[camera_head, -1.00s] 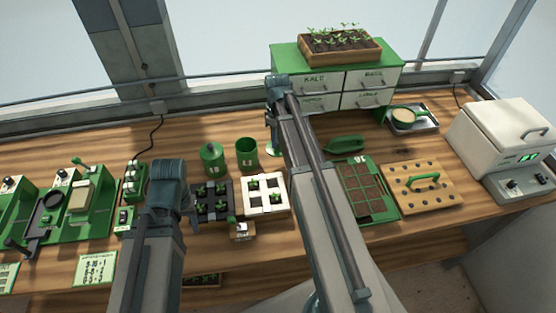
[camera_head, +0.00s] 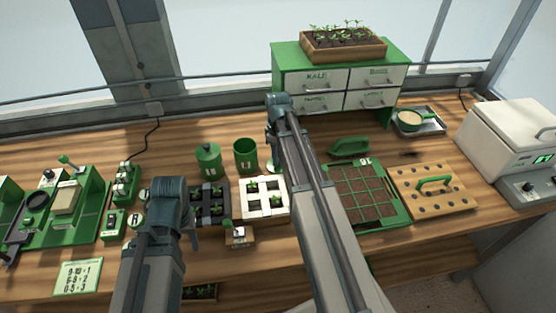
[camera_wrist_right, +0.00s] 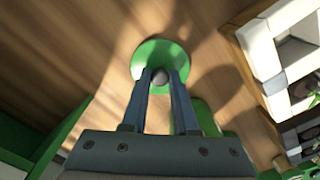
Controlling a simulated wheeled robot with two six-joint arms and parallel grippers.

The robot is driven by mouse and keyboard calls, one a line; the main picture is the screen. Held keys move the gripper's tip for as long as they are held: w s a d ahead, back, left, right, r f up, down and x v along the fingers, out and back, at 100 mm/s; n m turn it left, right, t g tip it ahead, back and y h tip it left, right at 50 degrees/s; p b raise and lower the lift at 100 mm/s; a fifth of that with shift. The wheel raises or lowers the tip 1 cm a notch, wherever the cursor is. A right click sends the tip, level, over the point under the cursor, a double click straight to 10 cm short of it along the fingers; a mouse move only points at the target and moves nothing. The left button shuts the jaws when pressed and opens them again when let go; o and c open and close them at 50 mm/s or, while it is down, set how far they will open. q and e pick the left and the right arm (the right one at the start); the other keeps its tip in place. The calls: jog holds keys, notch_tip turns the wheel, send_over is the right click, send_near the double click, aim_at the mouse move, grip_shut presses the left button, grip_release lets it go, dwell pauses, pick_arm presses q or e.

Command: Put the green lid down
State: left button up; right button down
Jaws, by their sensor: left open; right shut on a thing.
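The green lid (camera_wrist_right: 178,52) is a round disc with a grey knob. My right gripper (camera_wrist_right: 160,78) is shut on that knob in the right wrist view. The lid lies flat over bare wood with a shadow beside it; whether it touches the table I cannot tell. In the head view, the lid's edge (camera_head: 269,168) shows beside my right gripper (camera_head: 273,145), right of an open green canister (camera_head: 246,157). My left gripper (camera_head: 191,232) is open and empty near the dark seedling tray (camera_head: 210,222), its fingers mostly hidden by the arm.
A lidded green canister (camera_head: 208,160) stands left of the open one. A white seedling tray (camera_head: 263,215) is in front. A green drawer cabinet (camera_head: 340,55) stands behind. A green scoop-like tool (camera_head: 350,146) and a soil tray (camera_head: 398,217) lie to the right.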

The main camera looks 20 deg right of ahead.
pick_arm(q)
jog(key=shift+f, duration=0.15)
pick_arm(e)
jog(key=shift+f, duration=0.2)
jog(key=c, duration=0.7)
grip_release()
jog(key=shift+r, duration=0.1)
pick_arm(q)
jog(key=shift+r, duration=0.25)
pick_arm(e)
jog(key=shift+r, duration=0.2)
notch_tip(320, 180, up, 12)
jog(key=p, duration=1.2)
pick_arm(q)
notch_tip(320, 180, up, 12)
pick_arm(e)
jog(key=s+a, duration=0.6)
jog(key=a, duration=0.2)
jog(key=s+a+m, duration=0.1)
jog(key=s+a, duration=0.5)
jog(key=a, duration=0.2)
jog(key=s+a+m+h, duration=0.1)
jog(key=s+a, duration=0.6)
jog(key=a, duration=0.1)
jog(key=shift+s, duration=0.1)
